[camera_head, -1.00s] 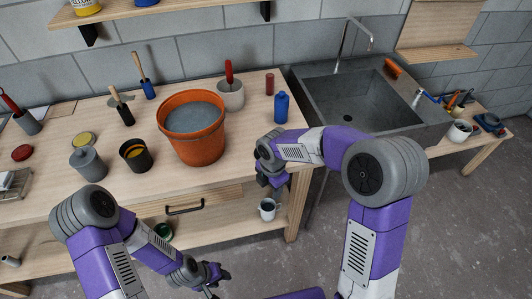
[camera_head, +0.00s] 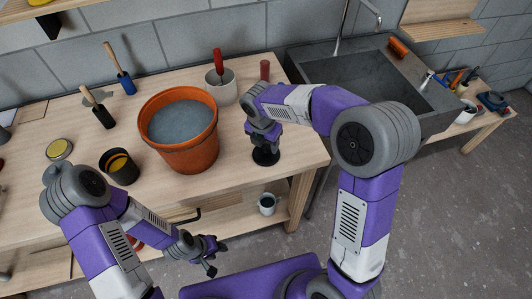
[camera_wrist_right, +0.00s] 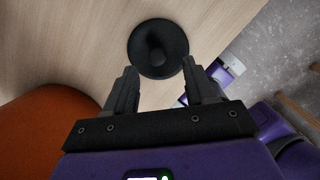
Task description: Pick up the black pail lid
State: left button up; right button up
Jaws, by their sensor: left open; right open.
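The black pail lid (camera_head: 266,157) is a round black disc with a raised knob, lying flat on the workbench near its front right edge. In the right wrist view the lid (camera_wrist_right: 146,66) lies just beyond my fingertips, with its knob roughly in line with the gap between them. My right gripper (camera_wrist_right: 160,68) is open and empty. In the head view the right gripper (camera_head: 264,139) hangs over the lid and hides its back part. My left gripper (camera_head: 207,256) is open and empty, low in front of the bench.
An orange pail (camera_head: 180,155) of grey contents stands left of the lid; its side (camera_wrist_right: 45,130) also shows in the right wrist view. A dark tin (camera_head: 120,168) and a grey pot (camera_head: 222,88) stand nearby. A mug (camera_head: 267,203) is on the lower shelf. A sink (camera_head: 400,95) is at right.

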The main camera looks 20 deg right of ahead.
aim_at(266, 149)
jog(key=f, duration=0.3)
jog(key=shift+w+d+f+b, duration=0.2)
jog(key=shift+w+f+b, duration=0.2)
grip_shut()
jog(key=shift+r, duration=0.15)
